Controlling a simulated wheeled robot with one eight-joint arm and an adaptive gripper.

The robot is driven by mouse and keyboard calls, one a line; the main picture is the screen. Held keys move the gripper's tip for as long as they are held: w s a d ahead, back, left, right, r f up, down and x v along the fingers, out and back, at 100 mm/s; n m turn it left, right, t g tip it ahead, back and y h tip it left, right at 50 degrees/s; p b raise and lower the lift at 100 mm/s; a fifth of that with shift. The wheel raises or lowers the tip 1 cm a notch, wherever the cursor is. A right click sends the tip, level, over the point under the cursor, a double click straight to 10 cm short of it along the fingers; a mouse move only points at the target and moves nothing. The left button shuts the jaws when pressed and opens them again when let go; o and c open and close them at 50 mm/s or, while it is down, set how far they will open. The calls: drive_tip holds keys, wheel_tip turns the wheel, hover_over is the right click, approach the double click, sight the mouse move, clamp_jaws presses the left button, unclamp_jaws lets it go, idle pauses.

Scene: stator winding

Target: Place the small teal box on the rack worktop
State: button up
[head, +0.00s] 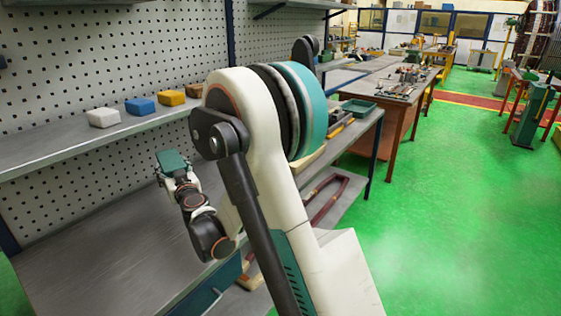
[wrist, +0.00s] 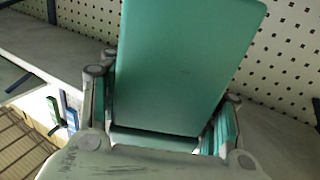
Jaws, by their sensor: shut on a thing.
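The small teal box (head: 172,161) is in my gripper (head: 177,177), held above the rack worktop (head: 110,255) in the head view. In the wrist view the teal box (wrist: 185,65) fills the upper middle, with my gripper's fingers (wrist: 160,125) on either side of it. The gripper is shut on the box. The box looks apart from the worktop and near the level of the shelf. The fingertips' contact with the box is partly hidden.
A pegboard (head: 100,50) stands behind. The worktop's left part is bare. My arm hides its right part.

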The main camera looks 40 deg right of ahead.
drive_tip(key=shift+f, duration=0.15)
wheel_tip(320, 180, down, 10)
drive_tip(key=b, duration=0.4)
idle(0.4)
drive_tip(key=shift+f, duration=0.6)
drive_tip(key=o, duration=1.4)
drive_tip(key=shift+r, duration=0.1)
